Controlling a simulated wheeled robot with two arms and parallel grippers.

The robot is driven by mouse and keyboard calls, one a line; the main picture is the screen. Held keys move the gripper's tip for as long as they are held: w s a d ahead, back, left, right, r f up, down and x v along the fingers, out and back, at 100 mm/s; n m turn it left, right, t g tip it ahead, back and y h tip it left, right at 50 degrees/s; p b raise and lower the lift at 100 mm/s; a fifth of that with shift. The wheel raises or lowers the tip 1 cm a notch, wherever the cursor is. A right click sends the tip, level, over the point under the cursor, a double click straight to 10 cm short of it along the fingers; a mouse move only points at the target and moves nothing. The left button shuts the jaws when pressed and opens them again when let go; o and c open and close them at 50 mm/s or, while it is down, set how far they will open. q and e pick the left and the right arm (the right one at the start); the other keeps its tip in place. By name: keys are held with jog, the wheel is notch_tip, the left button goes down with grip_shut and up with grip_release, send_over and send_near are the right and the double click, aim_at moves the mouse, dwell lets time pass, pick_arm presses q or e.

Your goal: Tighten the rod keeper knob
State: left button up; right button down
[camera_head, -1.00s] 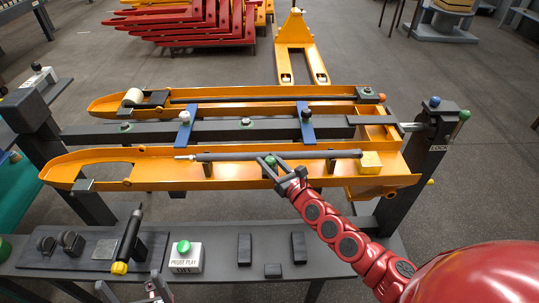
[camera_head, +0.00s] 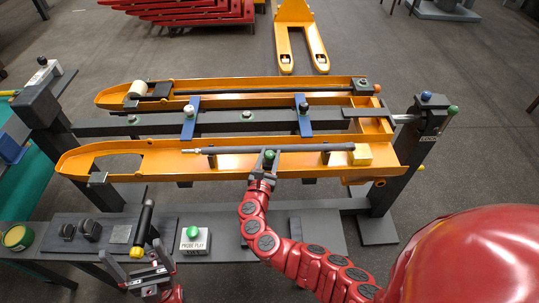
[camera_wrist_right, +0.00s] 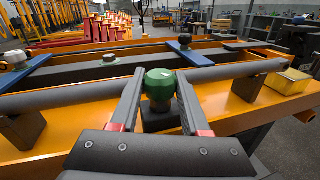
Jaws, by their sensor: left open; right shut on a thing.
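The rod keeper knob, a green ball on a dark block (camera_head: 269,154), stands at the near orange fork frame (camera_head: 220,163). A long dark rod (camera_head: 300,150) lies along that frame, passing behind the knob. My right gripper (camera_head: 265,169) is shut on the green knob. In the right wrist view the knob (camera_wrist_right: 159,84) sits between the two fingers of my right gripper (camera_wrist_right: 158,98), and the rod (camera_wrist_right: 235,71) runs to both sides of it. My left gripper (camera_head: 150,268) is open and empty at the lower left, in front of the shelf.
A "PROBE PLAY" box (camera_head: 194,241) with a green button stands on the grey shelf (camera_head: 225,236). A black-and-yellow tool (camera_head: 143,228) is left of it. Blue clamps (camera_head: 189,117) with knobs cross the far frame and dark beam. A yellow block (camera_head: 362,154) sits at the rod's right end.

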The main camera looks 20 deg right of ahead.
jog(key=m+g+h, duration=0.1)
jog(key=m+h+b, duration=0.1)
jog(key=shift+w+a+f+g+h, duration=0.1)
jog(key=shift+a+f+g+h, duration=0.05)
jog(key=shift+g+h, duration=0.2)
jog(key=m+g+h+b, duration=0.4)
jog(key=g+b, duration=0.1)
jog(key=b, duration=0.1)
jog(key=shift+m+g+b, duration=0.25)
jog(key=shift+m+b, duration=0.05)
jog(key=shift+d+m+g+h+b, duration=0.2)
jog(key=shift+m+g+h+b, duration=0.3)
jog(key=shift+b, duration=0.55)
jog(key=shift+r+m+g+b, duration=0.3)
jog(key=shift+g+b, duration=0.35)
jog(key=shift+g, duration=0.15)
jog(key=c, duration=0.7)
grip_release()
jog(key=shift+o, duration=0.2)
